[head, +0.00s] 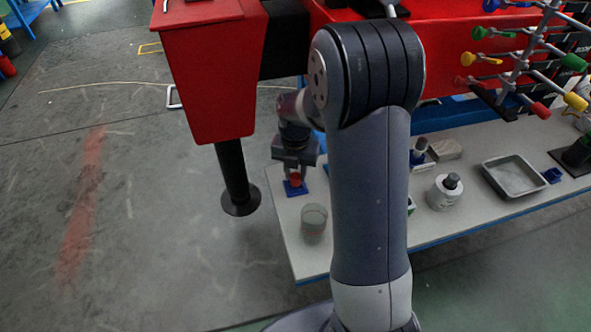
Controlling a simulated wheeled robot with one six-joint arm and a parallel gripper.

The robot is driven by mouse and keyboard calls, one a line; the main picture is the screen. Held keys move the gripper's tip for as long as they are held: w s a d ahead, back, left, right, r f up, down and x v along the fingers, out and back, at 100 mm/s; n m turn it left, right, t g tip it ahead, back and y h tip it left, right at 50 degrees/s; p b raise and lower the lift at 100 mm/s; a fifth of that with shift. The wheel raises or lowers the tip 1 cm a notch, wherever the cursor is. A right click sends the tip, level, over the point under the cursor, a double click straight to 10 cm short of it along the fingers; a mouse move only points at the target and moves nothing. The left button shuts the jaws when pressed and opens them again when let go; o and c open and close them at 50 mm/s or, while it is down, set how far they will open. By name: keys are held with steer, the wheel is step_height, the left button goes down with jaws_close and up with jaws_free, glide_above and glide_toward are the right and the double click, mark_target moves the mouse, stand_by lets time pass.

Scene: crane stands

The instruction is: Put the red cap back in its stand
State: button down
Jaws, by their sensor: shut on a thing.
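The red cap (296,180) is small and sits low between the fingers of my gripper (295,172), near the left end of the white-topped bench. My gripper points down and is shut on the cap. A blue stand (294,192) lies on the bench directly under the cap. I cannot tell whether the cap touches the stand or is just above it. My own arm hides part of the bench to the right.
A glass jar (314,221) stands close in front of the blue stand. A red machine with a black outrigger leg (233,175) stands left of my gripper.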

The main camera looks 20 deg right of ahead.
steer(key=shift+f, duration=0.15)
steer(key=shift+f+b, duration=0.6)
steer(key=shift+f, duration=0.1)
steer(key=c, duration=1)
jaws_free()
steer(key=shift+c, duration=0.2)
steer(key=shift+r, duration=0.15)
steer(key=shift+r+p, duration=2.1)
steer(key=shift+r, duration=0.4)
step_height(320, 180, up, 11)
steer(key=shift+f, duration=0.15)
